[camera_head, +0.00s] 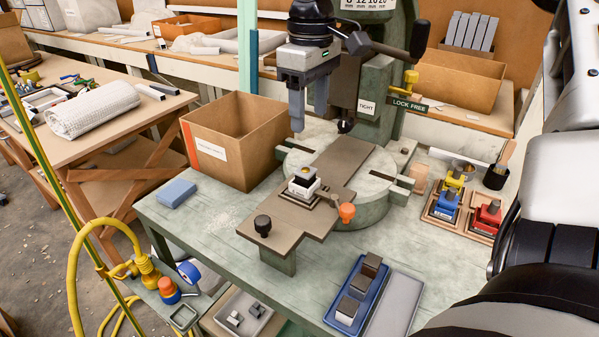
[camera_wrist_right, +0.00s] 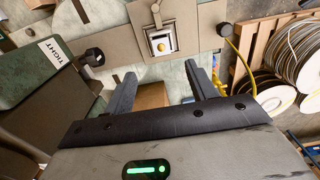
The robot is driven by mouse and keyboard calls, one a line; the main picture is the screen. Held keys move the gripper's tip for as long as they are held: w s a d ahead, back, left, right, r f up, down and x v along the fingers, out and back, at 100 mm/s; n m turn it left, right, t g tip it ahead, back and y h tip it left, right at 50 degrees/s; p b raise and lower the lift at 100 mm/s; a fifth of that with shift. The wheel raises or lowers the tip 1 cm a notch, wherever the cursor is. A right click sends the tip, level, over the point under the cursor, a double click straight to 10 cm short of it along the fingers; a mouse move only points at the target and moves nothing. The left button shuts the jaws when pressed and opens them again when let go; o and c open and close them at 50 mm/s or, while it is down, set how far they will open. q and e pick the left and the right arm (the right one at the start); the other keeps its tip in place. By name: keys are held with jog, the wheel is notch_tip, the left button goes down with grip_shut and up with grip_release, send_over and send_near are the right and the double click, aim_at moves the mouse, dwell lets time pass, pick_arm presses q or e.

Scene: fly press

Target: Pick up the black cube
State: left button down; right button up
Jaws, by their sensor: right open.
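Several small dark and grey cubes stand in a row in a blue tray (camera_head: 335,312) at the front of the green bench. The darkest, a black-brown cube (camera_head: 371,264), is at the tray's far end. My right gripper (camera_head: 308,122) points down beside the press head, above the press bed and well away from the tray. Its jaws are open with nothing between them. In the right wrist view the open fingers (camera_wrist_right: 160,76) also show, with no cube in sight. My left gripper is out of view.
A fly press (camera_head: 375,115) stands behind a white block with a yellow top (camera_head: 303,181) on its plate (camera_head: 270,232). An open cardboard box (camera_head: 235,150) is at left, a blue block (camera_head: 177,193) before it. Red and blue clamps (camera_head: 487,217) sit at right.

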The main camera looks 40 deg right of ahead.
aim_at(305, 171)
jog(key=f, duration=1.1)
jog(key=shift+w+a+f, duration=0.15)
jog(key=shift+w+f, duration=0.15)
jog(key=shift+f, duration=0.1)
jog(key=c, duration=1.2)
jog(key=shift+r, duration=0.1)
